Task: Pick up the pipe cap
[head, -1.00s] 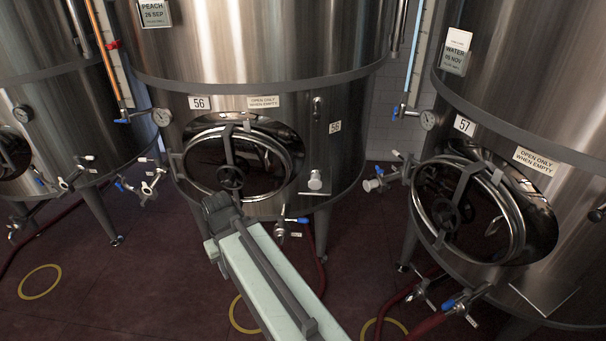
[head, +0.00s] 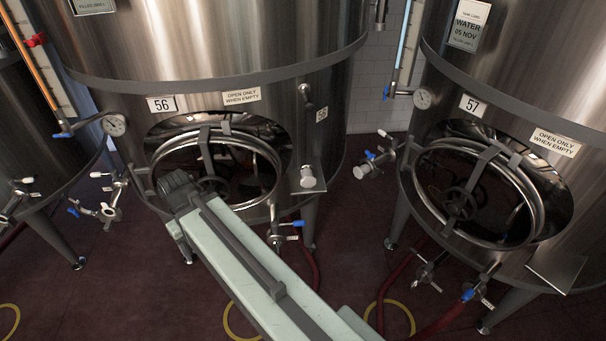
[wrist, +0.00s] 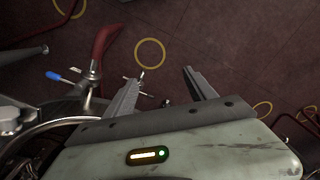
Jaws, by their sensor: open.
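A pale metal cap (head: 307,177) sits on a small ledge at the lower right front of tank 56, in the head view. A similar pale cap (head: 362,171) shows at the end of the valve fitting left of tank 57. I cannot tell for sure which is the pipe cap. My gripper (wrist: 162,72) is open in the wrist view, with only floor and a small fitting seen beyond its fingers. In the head view my arm ends in front of tank 56's hatch, left of the ledge cap; its fingers are hidden. A silvery rounded part (wrist: 9,120) shows at the wrist view's left edge.
Tank 56's round hatch (head: 268,160) is close to my arm's end. A blue-handled valve (head: 283,229) hangs below it. Tank 57 (head: 545,75) stands right, with an empty ledge (head: 556,265). A red hose (wrist: 101,50) and yellow floor rings (wrist: 150,53) lie below.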

